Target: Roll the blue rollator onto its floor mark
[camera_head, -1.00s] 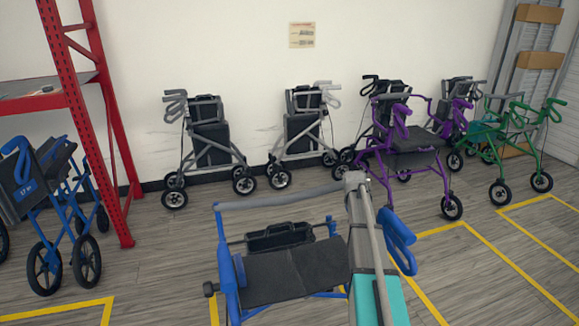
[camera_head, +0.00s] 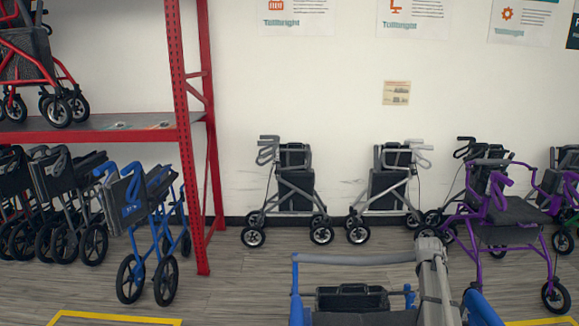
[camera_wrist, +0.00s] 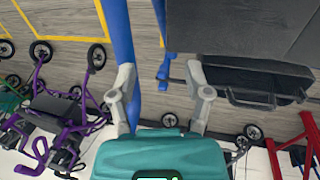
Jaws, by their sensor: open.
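The blue rollator (camera_head: 297,300) stands in front of me, cut off by the bottom edge of the head view. Its dark seat (camera_head: 362,319) and right blue handle (camera_head: 481,306) show there. The wrist view shows a blue tube (camera_wrist: 118,40) and the dark seat (camera_wrist: 235,35) of it. My gripper (camera_wrist: 162,95) is open, with one finger over the blue tube and the other near the seat's edge. I cannot tell whether they touch. In the head view my arm hides part of the rollator's right side. Yellow floor lines show at lower left (camera_head: 118,319) and lower right (camera_head: 542,321).
A folded blue rollator (camera_head: 150,235) and several dark ones stand left, by the red rack (camera_head: 195,130). Grey rollators (camera_head: 290,190) line the wall. A purple rollator (camera_head: 505,215) stands close on the right. Some floor (camera_head: 232,285) left of my rollator is clear.

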